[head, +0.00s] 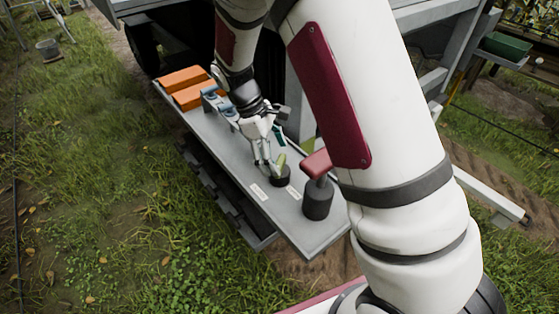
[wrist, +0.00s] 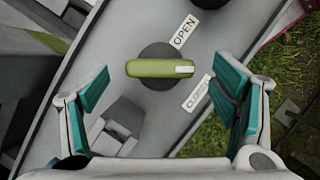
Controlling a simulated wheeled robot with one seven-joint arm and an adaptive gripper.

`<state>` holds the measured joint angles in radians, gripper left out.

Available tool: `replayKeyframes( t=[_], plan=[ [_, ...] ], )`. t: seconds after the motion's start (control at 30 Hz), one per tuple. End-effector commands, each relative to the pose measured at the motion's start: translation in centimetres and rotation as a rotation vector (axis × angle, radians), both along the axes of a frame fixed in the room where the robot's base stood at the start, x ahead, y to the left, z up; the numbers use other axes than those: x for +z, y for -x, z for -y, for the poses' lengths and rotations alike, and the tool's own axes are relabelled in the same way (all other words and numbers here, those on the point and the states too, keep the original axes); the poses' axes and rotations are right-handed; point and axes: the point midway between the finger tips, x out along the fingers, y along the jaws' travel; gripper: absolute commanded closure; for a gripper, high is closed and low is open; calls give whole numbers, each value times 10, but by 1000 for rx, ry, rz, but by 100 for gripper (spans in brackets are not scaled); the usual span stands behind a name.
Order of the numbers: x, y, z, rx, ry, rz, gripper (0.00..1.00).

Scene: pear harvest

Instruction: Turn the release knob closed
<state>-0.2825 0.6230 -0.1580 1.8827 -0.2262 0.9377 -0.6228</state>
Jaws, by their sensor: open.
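The release knob (wrist: 160,68) is a green bar handle with a pale end on a round dark base, mounted on a grey panel. In the wrist view the bar lies level, its pale end pointing right, between the OPEN label (wrist: 184,31) and the CLOSED label (wrist: 197,93), which is partly hidden by a finger. My gripper (wrist: 165,110) is open, its teal pads spread wide on either side below the knob, with nothing between them. In the head view the knob (head: 281,172) sits just beyond the tips of my gripper (head: 263,165).
A red-topped lever on a dark post (head: 318,185) stands close to the knob on the same grey panel (head: 240,183). Blue-grey fittings (head: 215,102) and orange blocks (head: 188,88) lie farther up the panel. Grass lies open to the left.

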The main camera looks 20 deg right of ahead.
Motion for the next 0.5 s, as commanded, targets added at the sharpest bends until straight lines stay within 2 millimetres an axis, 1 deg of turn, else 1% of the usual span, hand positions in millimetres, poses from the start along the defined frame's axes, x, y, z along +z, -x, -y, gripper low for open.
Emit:
replayKeyframes(
  t=[0.03, 0.2, 0.3, 0.5],
  plan=[
    [-7, 2, 2, -1, 1, -3, 20],
    [-21, 5, 7, 0, 0, -1, 20],
    [-25, 6, 8, 0, 0, 0, 20],
    [-25, 6, 9, 0, 0, 0, 20]
  ],
)
